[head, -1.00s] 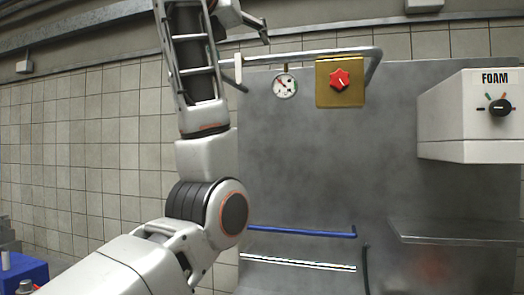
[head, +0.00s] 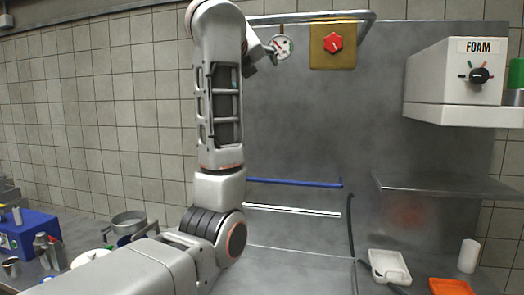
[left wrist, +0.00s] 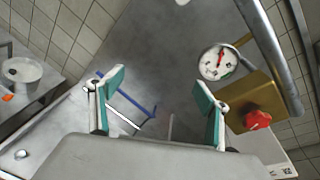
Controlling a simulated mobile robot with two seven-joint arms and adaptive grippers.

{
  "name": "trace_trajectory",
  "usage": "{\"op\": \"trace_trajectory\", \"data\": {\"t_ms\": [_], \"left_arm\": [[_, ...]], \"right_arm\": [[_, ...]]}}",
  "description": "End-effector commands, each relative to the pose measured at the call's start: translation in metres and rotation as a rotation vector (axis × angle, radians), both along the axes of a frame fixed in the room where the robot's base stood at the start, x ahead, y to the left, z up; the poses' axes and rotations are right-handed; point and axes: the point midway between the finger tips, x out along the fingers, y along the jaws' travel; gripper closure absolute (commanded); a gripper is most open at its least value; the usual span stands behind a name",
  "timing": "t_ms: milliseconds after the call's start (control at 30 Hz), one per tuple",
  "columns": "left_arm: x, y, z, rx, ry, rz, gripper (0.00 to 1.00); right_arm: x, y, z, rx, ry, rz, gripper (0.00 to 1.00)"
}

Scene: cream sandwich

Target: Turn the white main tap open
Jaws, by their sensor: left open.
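The white main tap cannot be made out in the head view, where my left arm covers the left end of the pipe (head: 320,16). My left gripper (head: 264,52) shows only in part there, behind the arm and just left of the gauge (head: 284,47). In the left wrist view its two green-padded fingers (left wrist: 160,88) are wide apart with nothing between them. The gauge (left wrist: 218,62) lies beyond the right finger. A small white piece (left wrist: 183,2) is cut off at the top edge; I cannot tell whether it is the tap. My right gripper is out of view.
A red knob (head: 334,43) on a brass box (head: 333,60) sits right of the gauge. The white FOAM box (head: 456,75) and a steel shelf (head: 440,186) are farther right. A blue bar (head: 295,183) crosses the panel. A pot (head: 128,223) stands at lower left.

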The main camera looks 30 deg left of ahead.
Motion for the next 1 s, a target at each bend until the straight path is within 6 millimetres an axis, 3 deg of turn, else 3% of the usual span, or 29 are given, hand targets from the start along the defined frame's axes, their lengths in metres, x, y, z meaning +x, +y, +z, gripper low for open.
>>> {"op": "trace_trajectory", "data": {"t_ms": [500, 1000], "left_arm": [[0.035, 0.000, -0.101, -0.178, 0.017, 0.053, 0.24], [0.051, -0.001, -0.192, -0.333, 0.026, 0.108, 0.24]], "right_arm": [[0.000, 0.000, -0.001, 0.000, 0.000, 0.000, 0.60], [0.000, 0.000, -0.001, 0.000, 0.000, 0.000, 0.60]]}}
